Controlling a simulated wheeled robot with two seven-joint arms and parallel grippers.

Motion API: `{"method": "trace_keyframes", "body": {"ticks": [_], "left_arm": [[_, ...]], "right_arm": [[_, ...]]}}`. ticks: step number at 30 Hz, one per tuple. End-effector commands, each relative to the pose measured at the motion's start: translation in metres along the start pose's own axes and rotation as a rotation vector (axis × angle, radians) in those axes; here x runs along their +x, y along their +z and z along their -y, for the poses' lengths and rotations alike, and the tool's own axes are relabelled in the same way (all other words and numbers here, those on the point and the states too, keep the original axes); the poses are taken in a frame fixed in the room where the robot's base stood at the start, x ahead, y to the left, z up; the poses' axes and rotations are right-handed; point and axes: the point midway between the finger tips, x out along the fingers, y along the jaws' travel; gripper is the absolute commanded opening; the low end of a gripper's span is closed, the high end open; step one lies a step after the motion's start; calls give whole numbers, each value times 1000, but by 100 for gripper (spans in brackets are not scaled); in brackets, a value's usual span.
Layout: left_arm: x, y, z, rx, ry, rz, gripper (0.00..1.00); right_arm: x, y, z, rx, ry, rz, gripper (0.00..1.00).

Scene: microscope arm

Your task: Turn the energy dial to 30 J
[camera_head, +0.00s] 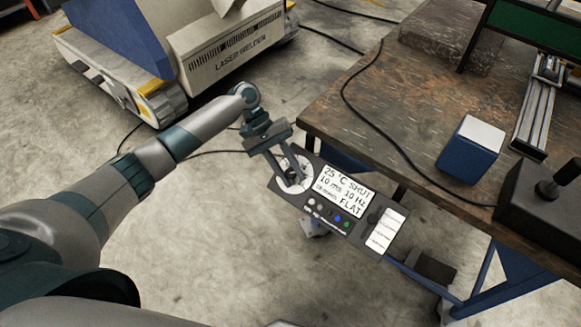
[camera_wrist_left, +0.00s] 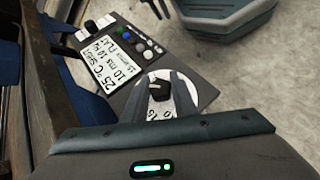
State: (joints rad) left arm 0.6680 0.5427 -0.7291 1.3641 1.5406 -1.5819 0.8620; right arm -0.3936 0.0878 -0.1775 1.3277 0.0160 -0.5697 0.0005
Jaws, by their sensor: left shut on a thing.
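The energy dial is a black knob on a round white scale (camera_head: 306,181) at the left end of a dark control panel (camera_head: 273,186). In the left wrist view the dial's black knob (camera_wrist_left: 157,91) sits between my fingers, its white scale partly covered by them. My left gripper (camera_head: 293,181) is shut on the dial knob. The panel's display (camera_head: 343,192) shows 25 °C, SHUT, 10 ms, 10 Hz and FLAT, with one small line unclear. My right gripper is not in view.
Several coloured buttons (camera_head: 337,217) sit below the display, with another black knob (camera_head: 375,215) and a white label (camera_head: 385,230) to the right. A workbench (camera_head: 340,115) with a blue-and-white block (camera_head: 472,149) stands right of the panel. A laser welder (camera_head: 225,47) stands behind. Cables cross the floor.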

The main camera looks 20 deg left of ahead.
Motion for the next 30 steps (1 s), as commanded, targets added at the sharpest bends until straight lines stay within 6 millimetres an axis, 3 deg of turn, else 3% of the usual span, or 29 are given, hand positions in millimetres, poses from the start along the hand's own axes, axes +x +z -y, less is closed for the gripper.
{"method": "trace_keyframes", "body": {"ticks": [9, 17, 30], "left_arm": [[-2, 3, -2, 158, -230, 4, 3], [-1, 3, -1, 260, -376, 6, 3], [0, 3, 1, 421, -610, 7, 3]], "right_arm": [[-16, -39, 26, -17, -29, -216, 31], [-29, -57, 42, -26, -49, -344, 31], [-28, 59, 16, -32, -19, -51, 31]]}}
